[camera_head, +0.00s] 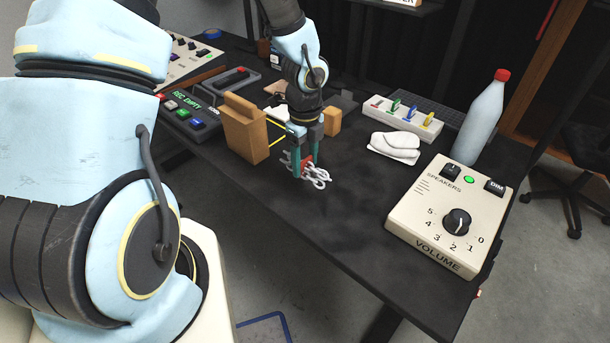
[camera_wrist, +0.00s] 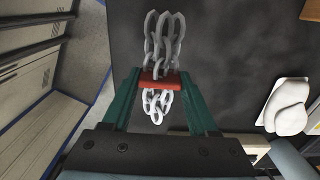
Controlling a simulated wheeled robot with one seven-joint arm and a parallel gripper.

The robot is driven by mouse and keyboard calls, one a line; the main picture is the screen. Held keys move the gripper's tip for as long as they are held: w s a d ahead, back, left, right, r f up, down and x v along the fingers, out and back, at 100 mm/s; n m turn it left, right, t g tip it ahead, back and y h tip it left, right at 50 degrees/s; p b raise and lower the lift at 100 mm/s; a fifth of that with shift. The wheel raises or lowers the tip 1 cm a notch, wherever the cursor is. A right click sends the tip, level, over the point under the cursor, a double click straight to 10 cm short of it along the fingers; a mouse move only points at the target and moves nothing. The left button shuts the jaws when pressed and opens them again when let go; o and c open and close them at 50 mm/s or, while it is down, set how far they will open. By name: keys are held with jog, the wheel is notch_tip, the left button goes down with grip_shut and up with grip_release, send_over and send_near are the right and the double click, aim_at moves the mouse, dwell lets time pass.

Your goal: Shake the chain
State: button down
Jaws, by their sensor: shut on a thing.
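The chain (camera_head: 318,178) has grey metal links, with a red piece (camera_head: 307,163) along it. My gripper (camera_head: 308,180) has teal fingers and is shut on the chain at the red piece, over the dark table. In the wrist view, the red piece (camera_wrist: 160,80) spans between the two fingertips of my gripper (camera_wrist: 160,84). Links of the chain (camera_wrist: 163,38) show beyond the red piece and more show on the near side of it. I cannot tell whether the chain touches the table.
A wooden block (camera_head: 242,130) stands just left of my gripper. A folded white cloth (camera_head: 394,147), a speaker volume box (camera_head: 450,215) and a bottle with a red cap (camera_head: 484,115) are to the right. The dark table (camera_head: 345,215) is clear in front.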

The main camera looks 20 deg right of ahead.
notch_tip(320, 180, up, 2)
jog(key=shift+w+a+r, duration=0.1)
jog(key=shift+a, duration=0.05)
jog(key=w+a+r+p, duration=0.3)
jog(key=w+a+p, duration=0.2)
jog(key=a, duration=0.4)
jog(key=w+a+r+p, duration=0.3)
jog(key=w+a+p, duration=0.2)
jog(key=a, duration=0.5)
jog(key=shift+w+a, duration=0.3)
jog(key=shift+w, duration=0.45)
jog(key=a, duration=0.1)
jog(key=w+a, duration=0.1)
jog(key=a, duration=0.2)
jog(key=shift+w+a, duration=0.35)
